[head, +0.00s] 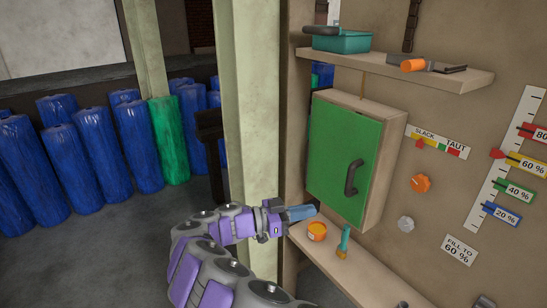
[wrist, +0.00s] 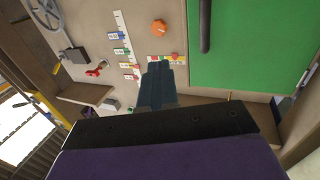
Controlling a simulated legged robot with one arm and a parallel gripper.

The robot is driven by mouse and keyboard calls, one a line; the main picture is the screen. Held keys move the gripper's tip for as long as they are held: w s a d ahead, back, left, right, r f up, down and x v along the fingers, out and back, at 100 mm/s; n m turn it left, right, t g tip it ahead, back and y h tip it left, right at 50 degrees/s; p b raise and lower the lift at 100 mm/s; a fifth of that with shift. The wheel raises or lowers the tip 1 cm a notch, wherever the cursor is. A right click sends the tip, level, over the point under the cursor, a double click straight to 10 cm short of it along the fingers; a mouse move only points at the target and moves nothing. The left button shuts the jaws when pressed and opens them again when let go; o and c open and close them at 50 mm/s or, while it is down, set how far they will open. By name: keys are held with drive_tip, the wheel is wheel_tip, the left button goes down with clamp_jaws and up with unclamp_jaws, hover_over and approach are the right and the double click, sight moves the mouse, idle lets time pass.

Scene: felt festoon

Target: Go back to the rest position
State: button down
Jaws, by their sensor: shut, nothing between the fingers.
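My purple and grey arm reaches in from the bottom of the head view. My gripper (head: 300,213) has blue-grey fingers, shut with nothing between them. It is just in front of the lower left part of the wall cabinet, above the lower shelf. In the wrist view the shut fingers (wrist: 158,85) point up toward the panel, beside the green door. The cabinet's green door (head: 342,150) is shut, with a dark handle (head: 353,178). Whether the fingers touch anything cannot be told.
The lower shelf (head: 345,272) holds an orange round item (head: 317,231) and a teal tool (head: 343,242). The upper shelf (head: 440,76) holds a teal box (head: 342,41). A pale post (head: 250,110) stands left of the cabinet. Blue rolls (head: 85,150) line the back; floor at left is clear.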

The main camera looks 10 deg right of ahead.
drive_tip(key=s+d+r+g+y, duration=0.2)
drive_tip(key=s+d+r+g, duration=0.2)
drive_tip(key=s+d+r, duration=0.4)
drive_tip(key=s+d+f+n+g+y, duration=0.1)
drive_tip(key=s+d+n+y, duration=0.15)
drive_tip(key=s, duration=0.45)
drive_tip(key=s+d+f+n+g+y, duration=0.1)
drive_tip(key=s+d+y, duration=0.1)
drive_tip(key=s+y, duration=0.35)
drive_tip(key=s+a+f+n+t+y, duration=0.1)
drive_tip(key=s+a+f+n+y, duration=0.3)
drive_tip(key=s+a, duration=0.4)
drive_tip(key=s+a+f+n+t+y, duration=0.1)
drive_tip(key=s+a+f+n+y, duration=0.3)
drive_tip(key=s+a+f+n, duration=0.2)
drive_tip(key=s+a+n, duration=0.2)
drive_tip(key=s+n, duration=0.1)
drive_tip(key=s, duration=0.1)
drive_tip(key=shift+s+f+t, duration=0.3)
drive_tip(key=shift+s+f, duration=0.05)
drive_tip(key=shift+f, duration=0.05)
